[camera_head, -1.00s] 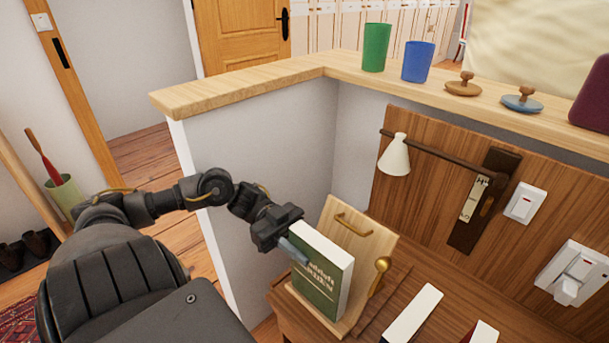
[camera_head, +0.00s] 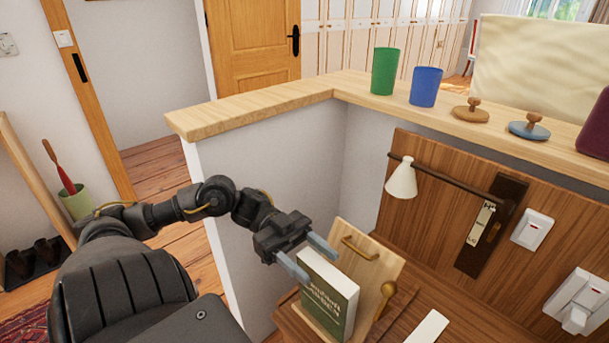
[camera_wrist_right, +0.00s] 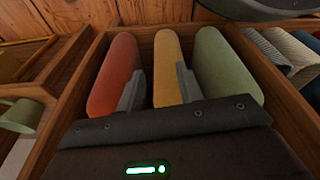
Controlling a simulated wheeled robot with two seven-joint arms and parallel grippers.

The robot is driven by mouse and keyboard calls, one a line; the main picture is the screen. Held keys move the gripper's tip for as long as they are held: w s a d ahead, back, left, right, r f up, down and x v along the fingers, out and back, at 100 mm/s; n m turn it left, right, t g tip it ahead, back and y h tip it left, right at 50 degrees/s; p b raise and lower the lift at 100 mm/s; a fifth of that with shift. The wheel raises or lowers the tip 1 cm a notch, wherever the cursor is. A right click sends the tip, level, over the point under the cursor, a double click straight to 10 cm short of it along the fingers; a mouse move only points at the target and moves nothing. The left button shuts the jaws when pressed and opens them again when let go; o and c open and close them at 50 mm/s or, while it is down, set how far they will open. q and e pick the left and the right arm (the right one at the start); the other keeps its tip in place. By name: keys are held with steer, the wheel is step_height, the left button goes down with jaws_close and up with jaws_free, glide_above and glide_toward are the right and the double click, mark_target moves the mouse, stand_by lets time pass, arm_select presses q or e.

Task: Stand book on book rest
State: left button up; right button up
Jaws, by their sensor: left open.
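A green book (camera_head: 327,295) with pale lettering stands upright, leaning slightly back, on the wooden book rest (camera_head: 374,262), which has a brass handle on its back board and a brass knob at its right.
A ledge (camera_head: 250,108) above carries a green cup (camera_head: 384,72), a blue cup (camera_head: 425,87) and two knobbed lids. A lamp (camera_head: 401,179) hangs from the panel. Red, yellow (camera_wrist_right: 169,65) and green rolls fill the drawer.

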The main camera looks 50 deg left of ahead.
arm_select(q)
steer(key=s+d+r+p, duration=0.7)
steer(key=s+d+p, duration=0.1)
steer(key=s+p, duration=0.1)
steer(key=shift+r, duration=0.15)
arm_select(e)
steer(key=s+d+f, duration=0.3)
steer(key=s+f, duration=0.2)
steer(key=s, duration=0.3)
steer(key=s+d+f+g, duration=0.1)
steer(key=s+d+f, duration=0.2)
steer(key=s+f, duration=0.3)
steer(key=shift+s+d+f+h, duration=0.3)
steer(key=shift+s+d, duration=0.1)
steer(key=shift+s, duration=1.35)
arm_select(q)
steer(key=shift+w, duration=0.1)
arm_select(e)
steer(key=shift+r+g, duration=0.1)
steer(key=shift+g, duration=0.2)
